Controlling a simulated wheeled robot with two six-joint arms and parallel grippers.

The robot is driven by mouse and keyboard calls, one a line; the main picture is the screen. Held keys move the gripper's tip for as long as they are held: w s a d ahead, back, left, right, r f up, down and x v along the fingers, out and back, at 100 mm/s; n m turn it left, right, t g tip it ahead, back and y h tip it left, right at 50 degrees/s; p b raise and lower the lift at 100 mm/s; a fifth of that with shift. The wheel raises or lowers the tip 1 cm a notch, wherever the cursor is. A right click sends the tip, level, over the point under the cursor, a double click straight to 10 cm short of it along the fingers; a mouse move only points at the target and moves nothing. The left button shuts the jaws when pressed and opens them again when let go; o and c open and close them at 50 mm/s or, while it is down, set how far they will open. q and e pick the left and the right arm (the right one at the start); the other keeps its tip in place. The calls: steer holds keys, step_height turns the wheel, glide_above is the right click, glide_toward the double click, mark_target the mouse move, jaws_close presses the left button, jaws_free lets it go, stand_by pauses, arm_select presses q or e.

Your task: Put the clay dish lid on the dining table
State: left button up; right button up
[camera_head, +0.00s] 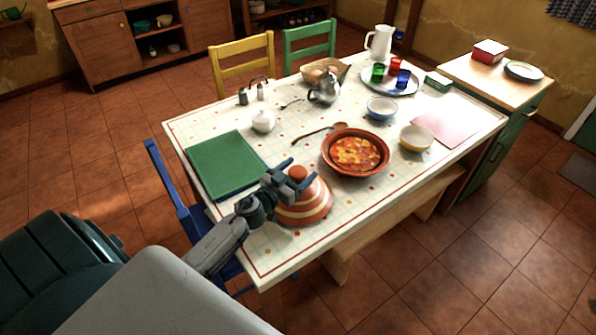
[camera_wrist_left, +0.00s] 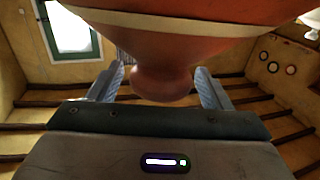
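The clay dish lid (camera_head: 304,207), a terracotta dome with cream stripes and a round knob, sits on the dining table (camera_head: 262,262) near its front left edge. My left gripper (camera_head: 294,176) is at the knob. In the left wrist view, the lid (camera_wrist_left: 190,30) fills the top and its knob (camera_wrist_left: 162,84) lies between the two fingers of the left gripper (camera_wrist_left: 160,88), with a narrow gap on each side. The fingers look open around the knob. My right gripper is in neither view.
An uncovered clay dish (camera_head: 355,152) of stew stands right of the lid. A green board or book (camera_head: 226,165) lies to its left. A wooden spoon (camera_head: 320,132), bowls, teapot and tray of cups stand farther back. A bench (camera_head: 400,215) runs along the table's front.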

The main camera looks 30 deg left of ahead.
arm_select(q)
steer(key=shift+r, duration=0.2)
steer(key=shift+s+f, duration=0.2)
steer(key=shift+s, duration=0.15)
steer(key=s+b, duration=0.1)
steer(key=s, duration=0.1)
steer(key=s+b, duration=0.2)
steer(key=s+a+b, duration=0.1)
steer(key=s+b, duration=0.1)
steer(key=s, duration=0.1)
steer(key=shift+f, duration=0.3)
steer(key=s+b, duration=0.2)
steer(key=b, duration=0.2)
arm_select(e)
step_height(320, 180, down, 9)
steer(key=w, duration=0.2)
arm_select(q)
steer(key=shift+s+a+r+b, duration=0.15)
steer(key=shift+s+r+b, duration=0.1)
steer(key=shift+s+b, duration=0.4)
steer(key=shift+s+a+r+b, duration=0.1)
steer(key=shift+s+r+b, duration=0.1)
steer(key=shift+s+b, duration=0.4)
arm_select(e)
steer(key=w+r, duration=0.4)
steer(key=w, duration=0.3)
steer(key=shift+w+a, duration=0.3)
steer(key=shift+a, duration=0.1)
